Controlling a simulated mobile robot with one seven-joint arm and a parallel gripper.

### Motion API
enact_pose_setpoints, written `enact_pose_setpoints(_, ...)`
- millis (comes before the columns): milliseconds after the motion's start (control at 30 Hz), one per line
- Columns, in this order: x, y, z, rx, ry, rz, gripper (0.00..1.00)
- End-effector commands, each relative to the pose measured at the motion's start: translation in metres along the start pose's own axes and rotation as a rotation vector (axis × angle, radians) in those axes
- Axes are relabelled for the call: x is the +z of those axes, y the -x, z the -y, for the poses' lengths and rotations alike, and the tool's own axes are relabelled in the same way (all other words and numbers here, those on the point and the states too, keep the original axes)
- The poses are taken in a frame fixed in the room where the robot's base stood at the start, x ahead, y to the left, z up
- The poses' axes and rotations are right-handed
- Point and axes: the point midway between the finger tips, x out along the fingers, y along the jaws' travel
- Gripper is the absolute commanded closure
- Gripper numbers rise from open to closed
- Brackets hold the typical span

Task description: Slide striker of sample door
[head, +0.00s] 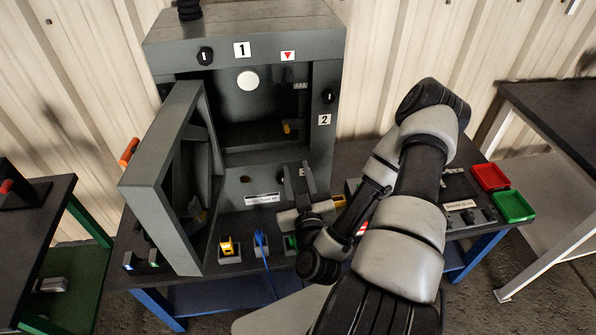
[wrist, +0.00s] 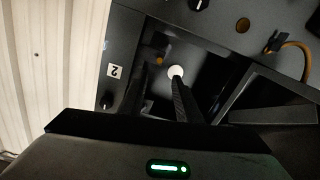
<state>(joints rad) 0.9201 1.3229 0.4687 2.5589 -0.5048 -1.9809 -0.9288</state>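The grey enclosure (head: 245,45) stands on the bench with its front open. Its door (head: 165,180) is swung out to the left and has an orange handle (head: 130,152). I cannot single out the striker with certainty. A small yellow-brown part (head: 287,128) sits inside at the right; it also seems to show in the wrist view (wrist: 159,61). My gripper (head: 297,170) is in front of the enclosure's lower opening, fingers pointing toward it. The two fingers (wrist: 164,98) stand apart with nothing visible between them. My arm hides part of the bench.
A yellow part (head: 227,246), a blue part (head: 261,243) and a green part (head: 290,242) stand in holders along the bench front. A red tray (head: 490,177) and a green tray (head: 513,206) lie at the right. Other tables flank the bench.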

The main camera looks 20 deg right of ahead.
Motion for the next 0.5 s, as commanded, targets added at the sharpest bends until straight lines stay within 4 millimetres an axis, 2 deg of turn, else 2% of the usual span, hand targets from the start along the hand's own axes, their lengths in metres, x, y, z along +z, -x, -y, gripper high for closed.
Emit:
enact_pose_setpoints(200, -0.003, 0.014, -0.001, 0.004, -0.005, -0.001, 0.69)
enact_pose_setpoints(500, -0.003, 0.017, 0.0, 0.005, -0.002, -0.007, 0.69)
